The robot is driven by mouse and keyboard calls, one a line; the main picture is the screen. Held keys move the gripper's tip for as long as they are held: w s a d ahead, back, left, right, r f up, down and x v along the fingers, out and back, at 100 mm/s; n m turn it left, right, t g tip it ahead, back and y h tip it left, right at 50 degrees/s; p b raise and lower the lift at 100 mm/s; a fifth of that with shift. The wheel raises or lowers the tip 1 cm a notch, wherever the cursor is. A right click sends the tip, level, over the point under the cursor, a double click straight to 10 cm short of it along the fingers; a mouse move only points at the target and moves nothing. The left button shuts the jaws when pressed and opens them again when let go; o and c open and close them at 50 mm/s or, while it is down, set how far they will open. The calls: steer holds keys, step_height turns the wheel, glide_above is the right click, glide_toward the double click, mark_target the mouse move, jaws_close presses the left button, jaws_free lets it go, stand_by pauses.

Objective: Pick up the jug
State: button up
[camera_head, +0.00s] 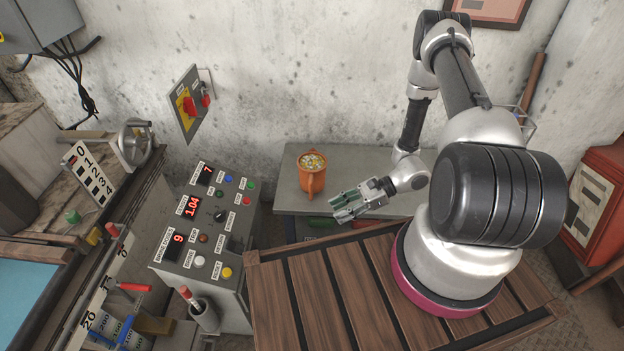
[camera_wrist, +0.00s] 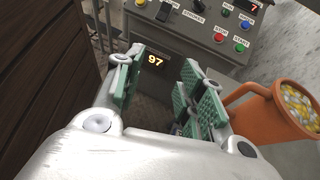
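The jug (camera_head: 312,177) is orange-brown with a handle on its near side. It stands upright on a grey bench, filled with small yellow, white and grey pieces. In the wrist view the jug (camera_wrist: 265,120) is at the right edge, partly cut off, with its handle toward my gripper. My gripper (camera_head: 345,205) is just right of and nearer than the jug, apart from it. In the wrist view the green-padded fingers of my gripper (camera_wrist: 165,92) are spread with nothing between them.
The grey bench top (camera_head: 290,198) has free room around the jug. A control panel (camera_head: 215,215) with buttons and displays stands to the left. A slatted wooden surface (camera_head: 320,290) lies in front. A wall switch (camera_head: 188,105) is behind left. A red box (camera_head: 598,205) is at far right.

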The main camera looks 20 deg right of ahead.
step_height(320, 180, down, 4)
steer(key=w+a+m+t, duration=0.1)
steer(key=w+m+t, duration=0.1)
steer(key=w, duration=0.1)
steer(key=m+t+h, duration=0.1)
steer(key=m+t, duration=0.2)
steer(key=t, duration=0.1)
glide_toward(311, 198)
steer(key=shift+w+a+r, duration=0.4)
steer(key=shift+a+r, duration=0.2)
steer(key=shift+w+a+r, duration=0.45)
steer(key=shift+a+r, duration=0.15)
steer(key=shift+a, duration=0.05)
steer(key=x, duration=0.5)
steer(key=f+x, duration=0.1)
steer(key=x, duration=0.1)
steer(key=shift+w+d+f, duration=0.1)
steer(key=shift+w, duration=0.05)
steer(key=shift+c, duration=0.3)
jaws_close()
